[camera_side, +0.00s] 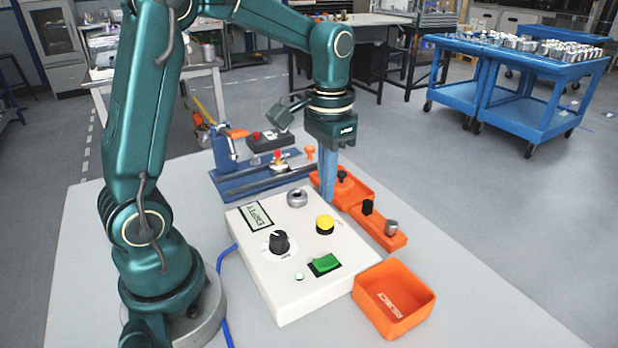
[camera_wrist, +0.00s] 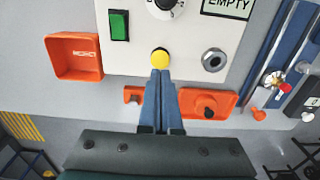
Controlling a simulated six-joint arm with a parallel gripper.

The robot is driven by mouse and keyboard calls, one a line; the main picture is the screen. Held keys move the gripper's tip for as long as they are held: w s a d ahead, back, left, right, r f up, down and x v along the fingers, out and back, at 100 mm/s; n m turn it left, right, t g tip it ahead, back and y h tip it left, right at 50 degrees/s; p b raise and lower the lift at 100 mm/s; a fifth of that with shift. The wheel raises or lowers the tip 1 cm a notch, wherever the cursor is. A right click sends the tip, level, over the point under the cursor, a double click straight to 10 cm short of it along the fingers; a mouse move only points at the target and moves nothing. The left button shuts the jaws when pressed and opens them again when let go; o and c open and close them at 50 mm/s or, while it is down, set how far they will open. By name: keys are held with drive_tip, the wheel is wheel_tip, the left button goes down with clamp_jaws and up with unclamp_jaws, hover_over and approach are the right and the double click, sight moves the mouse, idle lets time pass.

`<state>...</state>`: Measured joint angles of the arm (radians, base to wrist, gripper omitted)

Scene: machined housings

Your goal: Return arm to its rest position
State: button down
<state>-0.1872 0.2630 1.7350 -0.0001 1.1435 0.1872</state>
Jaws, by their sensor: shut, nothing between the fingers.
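My gripper (camera_side: 326,196) points straight down with its blue fingers together and nothing between them. In the side view it hangs by the far edge of the white control box (camera_side: 290,293), in front of the orange tray with a black knob (camera_side: 353,187). In the wrist view the fingertips (camera_wrist: 160,73) appear just below the yellow button (camera_wrist: 160,57); the gap in height cannot be told there. The button also shows in the side view (camera_side: 325,224), clear of the fingers. My arm is raised and bent over the table.
The box carries a metal ring (camera_side: 297,198), black dial (camera_side: 278,242), green switch (camera_side: 324,264) and display reading EMPTY (camera_side: 255,216). An orange reject bin (camera_side: 420,305) stands near right, an orange holder (camera_side: 396,241) beside the box, a blue fixture (camera_side: 240,182) behind. The table's right front is bare.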

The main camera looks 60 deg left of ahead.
drive_tip(key=shift+d+r, duration=0.1)
drive_tip(key=shift+r, duration=0.25)
drive_tip(key=s+d+r+t, duration=0.1)
drive_tip(key=s+d+t, duration=0.1)
drive_tip(key=s, duration=0.3)
drive_tip(key=s+d+r+t, duration=0.2)
drive_tip(key=s+t, duration=0.1)
drive_tip(key=s, duration=0.3)
drive_tip(key=shift+d+r+t, duration=0.25)
drive_tip(key=shift+d+t, duration=0.05)
drive_tip(key=shift+d, duration=0.1)
drive_tip(key=shift+s, duration=0.1)
idle(0.5)
